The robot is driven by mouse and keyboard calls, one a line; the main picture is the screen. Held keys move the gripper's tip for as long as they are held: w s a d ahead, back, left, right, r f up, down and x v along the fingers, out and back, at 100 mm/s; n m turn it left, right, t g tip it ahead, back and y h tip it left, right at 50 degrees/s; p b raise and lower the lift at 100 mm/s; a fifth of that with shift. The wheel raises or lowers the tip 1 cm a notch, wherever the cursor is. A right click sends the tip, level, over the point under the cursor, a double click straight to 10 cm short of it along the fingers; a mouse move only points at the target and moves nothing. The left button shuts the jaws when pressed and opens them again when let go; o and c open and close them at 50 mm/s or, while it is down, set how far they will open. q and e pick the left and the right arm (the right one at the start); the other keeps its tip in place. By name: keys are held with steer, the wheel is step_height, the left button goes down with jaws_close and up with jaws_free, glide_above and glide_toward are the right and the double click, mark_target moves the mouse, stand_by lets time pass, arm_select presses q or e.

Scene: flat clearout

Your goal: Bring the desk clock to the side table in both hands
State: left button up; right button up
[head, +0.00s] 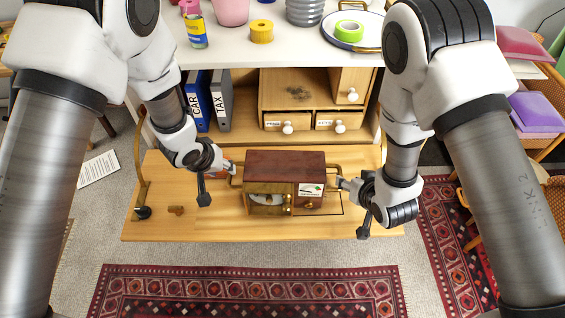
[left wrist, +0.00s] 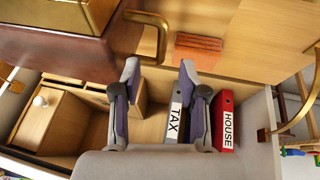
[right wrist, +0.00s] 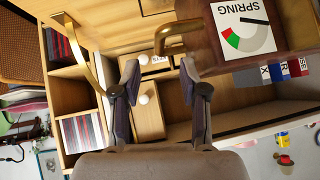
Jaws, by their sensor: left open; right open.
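The desk clock (head: 285,162) is a dark red-brown wooden box with brass side handles and a dial card, standing on the fold-down desk flap. My left gripper (head: 231,169) is open at its left side. In the left wrist view the left brass handle (left wrist: 163,38) shows just beyond the open fingertips (left wrist: 158,68). My right gripper (head: 341,183) is open at its right side. In the right wrist view the right brass handle (right wrist: 172,38) lies just beyond the open fingertips (right wrist: 160,72), beside the "SPRING" card (right wrist: 243,28). Neither gripper holds anything. I cannot make out a side table.
A red block (left wrist: 198,48) lies beside the clock. Binders (head: 221,97) and small drawers (head: 288,122) stand behind. Patterned rugs (head: 250,290) cover the floor in front and right.

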mark_target(229, 176)
arm_select(q)
steer(key=x, duration=0.8)
steer(key=shift+s+f, duration=0.1)
steer(key=shift+s, duration=0.1)
arm_select(e)
steer(key=x, duration=0.7)
steer(key=shift+w+a+f, duration=0.1)
steer(key=shift+w+f, duration=0.05)
steer(key=shift+f, duration=0.3)
arm_select(q)
steer(key=shift+s, duration=0.1)
jaws_close()
arm_select(e)
jaws_close()
steer(key=shift+r, duration=0.15)
